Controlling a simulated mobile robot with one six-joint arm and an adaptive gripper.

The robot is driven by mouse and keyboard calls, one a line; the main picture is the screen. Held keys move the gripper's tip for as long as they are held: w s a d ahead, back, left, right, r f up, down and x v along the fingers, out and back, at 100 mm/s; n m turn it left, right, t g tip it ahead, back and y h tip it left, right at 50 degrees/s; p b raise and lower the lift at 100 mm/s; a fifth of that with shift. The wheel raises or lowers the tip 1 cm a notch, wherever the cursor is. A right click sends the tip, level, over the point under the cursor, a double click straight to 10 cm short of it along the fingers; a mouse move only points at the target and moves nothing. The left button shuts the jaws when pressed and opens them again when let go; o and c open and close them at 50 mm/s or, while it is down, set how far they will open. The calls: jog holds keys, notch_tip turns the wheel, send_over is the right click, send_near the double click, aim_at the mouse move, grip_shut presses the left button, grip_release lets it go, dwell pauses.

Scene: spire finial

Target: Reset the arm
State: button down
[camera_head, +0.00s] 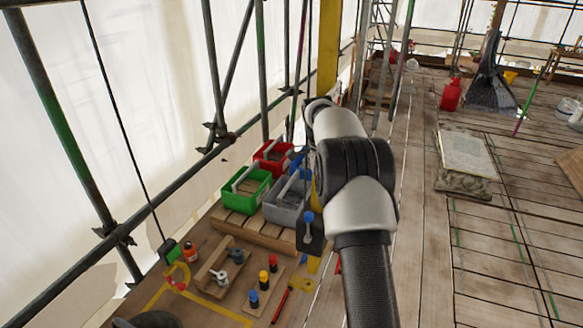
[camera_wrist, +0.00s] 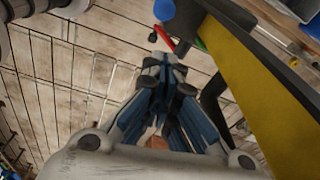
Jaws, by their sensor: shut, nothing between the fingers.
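My arm (camera_head: 360,205) rises from the bottom of the head view and reaches away over the plank deck, its joints grey and black. The arm hides its own far end there, so I cannot make out the gripper in that view. In the wrist view my gripper (camera_wrist: 162,66) has blue and grey fingers that come together at the tips. It is shut and empty, above the wooden planks. A yellow post or beam (camera_wrist: 275,95) runs close beside it on the right of the wrist view.
Left of my arm, green (camera_head: 246,190), red (camera_head: 271,157) and grey (camera_head: 286,205) bins stand on a wooden stand. Several coloured pegs (camera_head: 263,279) stand in front. Scaffold poles (camera_head: 213,65) line the left. A stone slab (camera_head: 466,155) lies at right; the deck around it is mostly clear.

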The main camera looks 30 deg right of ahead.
jog(key=shift+a, duration=0.1)
jog(key=s+a+r+n+t+b, duration=0.3)
jog(key=s+a+n+b, duration=1.1)
jog(key=a, duration=0.4)
jog(key=s+a+f+n+b, duration=0.3)
jog(key=s+f+n, duration=0.1)
jog(key=s, duration=0.3)
jog(key=s+a+f+n+t+y+b, duration=0.1)
jog(key=s+a+f+n+b, duration=0.2)
jog(key=s+f, duration=0.3)
jog(key=s+a+f+n+t+b, duration=0.1)
jog(key=s+a+f+n+b, duration=0.2)
jog(key=s, duration=0.5)
notch_tip(320, 180, down, 3)
jog(key=shift+a+r+n+b, duration=0.15)
jog(key=shift+a+n+b, duration=0.1)
jog(key=shift+n+b, duration=0.45)
